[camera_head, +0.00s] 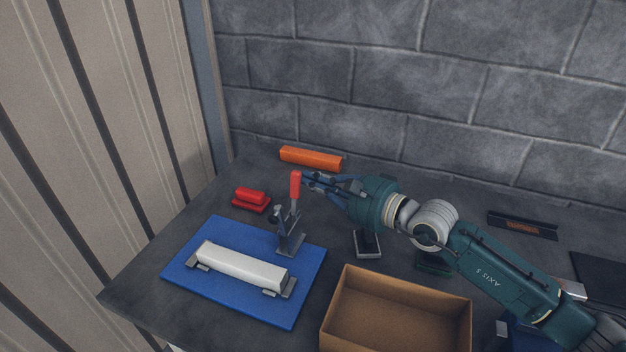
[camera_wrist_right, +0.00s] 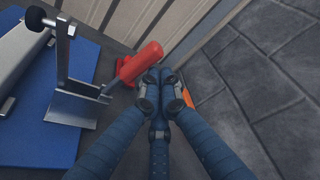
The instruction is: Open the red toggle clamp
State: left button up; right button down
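The toggle clamp has a grey metal base (camera_head: 290,245) and an upright red handle (camera_head: 295,185). It stands at the back right of the blue board (camera_head: 225,295). Its black-knobbed spindle (camera_head: 277,214) is on the left side of the metal arm. In the right wrist view the red handle (camera_wrist_right: 142,63) leans towards the fingertips. My right gripper (camera_head: 308,180) is just right of the handle. Its fingertips (camera_wrist_right: 160,88) are drawn together with nothing seen between them. They are beside the handle; whether they touch is unclear. My left gripper is out of view.
A white bar (camera_head: 240,265) lies on the blue board. A red block (camera_head: 251,198) and an orange bar (camera_head: 311,158) are behind. An open cardboard box (camera_head: 395,310) stands at front right, and a small dark block (camera_head: 367,243) behind it. A stone wall (camera_head: 400,80) closes the back.

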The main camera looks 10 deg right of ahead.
jog(key=v, duration=1.2)
dwell(0.6)
